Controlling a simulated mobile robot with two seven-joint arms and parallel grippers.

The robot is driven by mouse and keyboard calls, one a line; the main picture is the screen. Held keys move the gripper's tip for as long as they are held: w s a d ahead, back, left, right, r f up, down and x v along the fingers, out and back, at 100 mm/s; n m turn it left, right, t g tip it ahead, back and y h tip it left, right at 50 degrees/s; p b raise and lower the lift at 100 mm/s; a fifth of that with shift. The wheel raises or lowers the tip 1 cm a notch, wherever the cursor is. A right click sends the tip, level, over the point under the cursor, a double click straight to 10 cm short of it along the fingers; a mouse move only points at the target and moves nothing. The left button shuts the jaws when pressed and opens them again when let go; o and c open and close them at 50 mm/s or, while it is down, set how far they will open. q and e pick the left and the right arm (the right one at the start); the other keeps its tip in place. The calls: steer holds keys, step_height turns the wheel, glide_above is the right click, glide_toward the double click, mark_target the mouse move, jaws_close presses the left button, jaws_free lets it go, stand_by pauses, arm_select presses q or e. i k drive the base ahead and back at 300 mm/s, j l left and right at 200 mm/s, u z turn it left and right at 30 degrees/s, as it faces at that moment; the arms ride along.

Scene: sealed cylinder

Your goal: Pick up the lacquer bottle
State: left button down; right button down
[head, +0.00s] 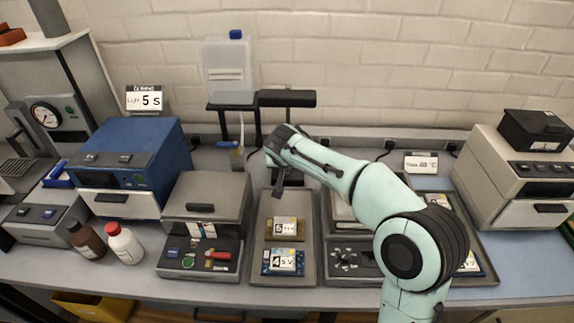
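Two small bottles stand side by side on the bench at the left front. One is a brown bottle (88,241) with a dark cap, the other a white bottle (125,245) with a red cap. I cannot read their labels, so I cannot tell which is the lacquer bottle. Both stand upright and apart from any gripper. My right arm reaches in from the lower right, and its gripper (272,176) is above the back of the middle tray, well right of the bottles. Its fingers are small and dark, and their opening is unclear. My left gripper is out of view.
A blue box-shaped device (130,165) stands behind the bottles, and a grey device with a lid (206,205) is to their right. A grey tray (260,210) holds labelled boards. The bench's front edge is close to the bottles.

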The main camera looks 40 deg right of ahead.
mark_target(84, 238)
steer(key=k+j, duration=0.75)
steer(key=j, duration=0.2)
